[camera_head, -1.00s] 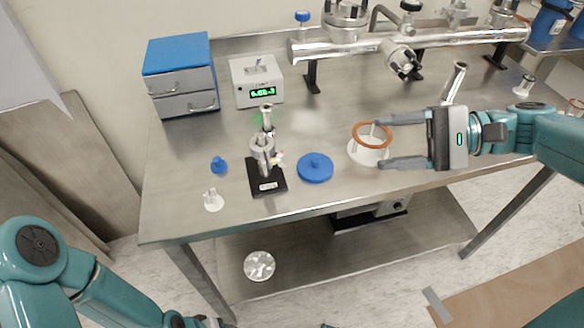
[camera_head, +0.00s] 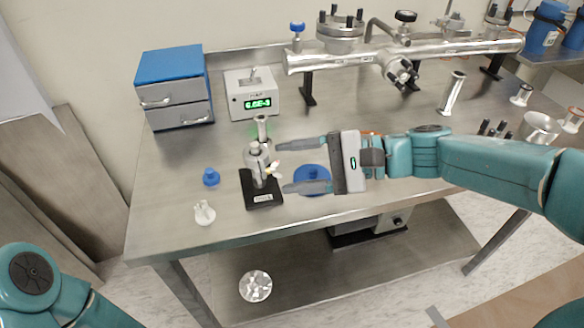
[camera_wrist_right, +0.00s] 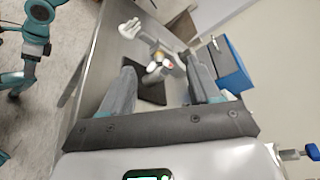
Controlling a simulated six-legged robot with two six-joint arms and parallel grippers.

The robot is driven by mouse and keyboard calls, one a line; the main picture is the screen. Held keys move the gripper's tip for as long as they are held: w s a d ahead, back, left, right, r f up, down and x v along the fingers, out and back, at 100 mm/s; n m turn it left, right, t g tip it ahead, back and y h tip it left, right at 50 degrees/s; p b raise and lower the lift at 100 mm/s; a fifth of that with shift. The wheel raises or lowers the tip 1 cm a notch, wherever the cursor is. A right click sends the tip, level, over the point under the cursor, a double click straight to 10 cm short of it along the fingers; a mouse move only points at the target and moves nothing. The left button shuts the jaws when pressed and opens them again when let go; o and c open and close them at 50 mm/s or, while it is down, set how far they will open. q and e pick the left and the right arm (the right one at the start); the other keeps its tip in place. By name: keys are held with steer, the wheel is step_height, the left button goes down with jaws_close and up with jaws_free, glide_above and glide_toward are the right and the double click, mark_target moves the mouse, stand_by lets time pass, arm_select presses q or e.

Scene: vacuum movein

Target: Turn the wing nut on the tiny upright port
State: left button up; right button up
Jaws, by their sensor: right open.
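The tiny upright port (camera_head: 257,163) is a small silver fitting standing on a black base (camera_head: 262,199) near the table's front left. A small pale and orange piece on its right side looks like the wing nut (camera_head: 273,170); its shape is too small to make out. My right gripper (camera_head: 281,166) is open, coming from the right, with its fingertips just right of the port at about the wing nut's height. In the right wrist view the port and wing nut (camera_wrist_right: 166,63) show between the spread fingers, apart from them. My left arm shows at lower left; its gripper is out of frame.
A blue disc (camera_head: 312,180) lies behind my right fingers. A blue knob (camera_head: 211,177) and a white pronged piece (camera_head: 204,213) lie left of the base. A display box (camera_head: 252,93) and blue-topped drawers (camera_head: 175,88) stand behind. A steel pipe (camera_head: 440,50) runs along the back.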

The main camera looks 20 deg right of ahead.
steer(key=shift+w+a, duration=0.1)
steer(key=shift+a, duration=0.3)
steer(key=shift+f, duration=0.1)
steer(key=c, duration=1.1)
steer(key=shift+o, duration=0.2)
steer(key=shift+r+p, duration=0.2)
steer(key=shift+p, duration=0.2)
steer(key=m+g+p, duration=0.1)
steer(key=p, duration=0.2)
steer(key=m+p, duration=0.1)
steer(key=p, duration=0.3)
steer(key=m+g+p, duration=0.1)
steer(key=m+p, duration=0.1)
steer(key=p, duration=0.2)
steer(key=shift+w+r+g+h, duration=0.2)
steer(key=shift+r+g+h, duration=0.1)
steer(key=shift+h, duration=0.1)
steer(key=shift+f+m+p, duration=0.25)
steer(key=shift+m+p, duration=0.35)
steer(key=shift+p, duration=0.6)
steer(key=o, duration=1.1)
steer(key=shift+c, duration=0.2)
